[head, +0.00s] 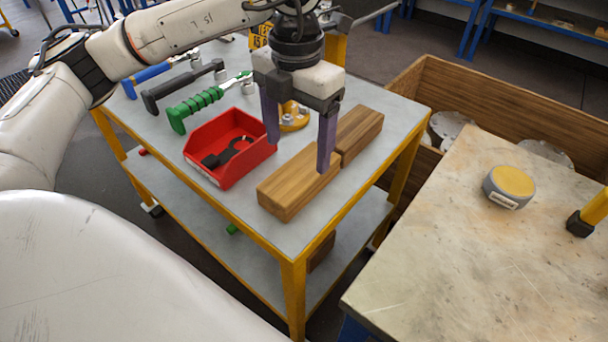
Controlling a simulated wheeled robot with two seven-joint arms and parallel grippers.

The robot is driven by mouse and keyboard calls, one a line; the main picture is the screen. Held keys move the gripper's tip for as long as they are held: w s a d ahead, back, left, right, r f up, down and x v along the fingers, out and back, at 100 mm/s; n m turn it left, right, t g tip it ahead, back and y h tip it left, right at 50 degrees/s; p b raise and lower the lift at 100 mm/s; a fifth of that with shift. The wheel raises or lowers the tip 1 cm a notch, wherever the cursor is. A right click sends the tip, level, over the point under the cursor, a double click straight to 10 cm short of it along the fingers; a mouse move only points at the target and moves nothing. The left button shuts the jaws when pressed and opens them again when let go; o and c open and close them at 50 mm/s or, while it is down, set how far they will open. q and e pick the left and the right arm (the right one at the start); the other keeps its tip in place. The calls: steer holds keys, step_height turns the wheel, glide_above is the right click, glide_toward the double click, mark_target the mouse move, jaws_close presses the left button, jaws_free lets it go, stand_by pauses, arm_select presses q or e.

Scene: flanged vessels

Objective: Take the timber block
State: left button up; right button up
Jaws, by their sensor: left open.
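Two brown timber blocks lie on the grey top of the yellow-framed cart, almost end to end. The nearer timber block (290,190) is near the cart's front right edge, and the farther timber block (362,132) lies behind it to the right. My left gripper (299,157) points down with its two purple fingers apart, over the far part of the nearer block. Nothing shows between the fingers. One finger overlaps the blocks in the picture, and I cannot tell whether it touches. My right gripper is not in view.
A red bin (228,150) with dark parts stands left of the blocks. A yellow round part (293,118) sits behind the gripper. Several tools, including a green-handled one (205,103), lie at the cart's left. A worktop (450,240) with a yellow-topped disc (510,184) is at right.

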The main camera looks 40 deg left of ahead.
mark_target(300, 170)
arm_select(q)
steer(key=f, duration=0.7)
steer(key=shift+d+f, duration=0.1)
steer(key=shift+d, duration=0.15)
steer(key=c, duration=1.3)
steer(key=shift+c, duration=0.3)
